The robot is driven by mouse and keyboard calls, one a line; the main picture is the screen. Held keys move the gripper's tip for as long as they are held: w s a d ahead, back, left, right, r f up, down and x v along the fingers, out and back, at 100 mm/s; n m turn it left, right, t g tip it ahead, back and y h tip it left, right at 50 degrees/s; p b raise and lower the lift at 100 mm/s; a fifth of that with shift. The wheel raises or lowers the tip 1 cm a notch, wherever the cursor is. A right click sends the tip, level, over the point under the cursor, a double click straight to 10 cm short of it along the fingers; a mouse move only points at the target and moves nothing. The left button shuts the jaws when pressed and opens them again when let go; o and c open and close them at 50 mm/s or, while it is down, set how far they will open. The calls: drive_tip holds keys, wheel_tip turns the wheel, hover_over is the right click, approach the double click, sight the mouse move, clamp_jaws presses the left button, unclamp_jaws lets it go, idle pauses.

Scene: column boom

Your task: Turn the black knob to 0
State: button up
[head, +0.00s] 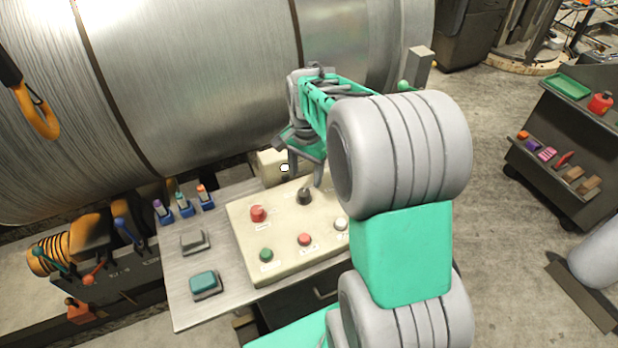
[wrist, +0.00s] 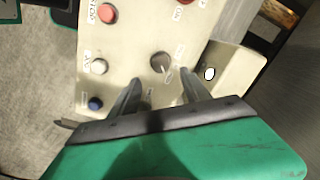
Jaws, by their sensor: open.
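The black knob (head: 304,196) is on the upper part of a cream control panel (head: 243,226), right of a red knob (head: 258,214). In the wrist view the knob looks dark grey (wrist: 160,62) and sits a little beyond my fingertips, roughly between their lines. Its pointer direction and small labels are too blurred to read. My gripper (head: 306,178) hangs just above the panel's upper edge, close to the knob. Its two fingers are apart and empty, and it also shows in the wrist view (wrist: 160,75). I see no contact with the knob.
The panel also carries a green button (head: 266,255), a red button (head: 304,239) and a white button (head: 340,223). A cream box (head: 268,168) stands behind the panel. A large metal drum (head: 200,80) fills the back. Small levers (head: 183,204) stand left.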

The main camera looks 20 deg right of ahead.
sight(304, 192)
drive_tip(key=f, duration=0.4)
drive_tip(key=f+p, duration=0.1)
drive_tip(key=f, duration=0.2)
drive_tip(key=shift+a, duration=0.25)
clamp_jaws()
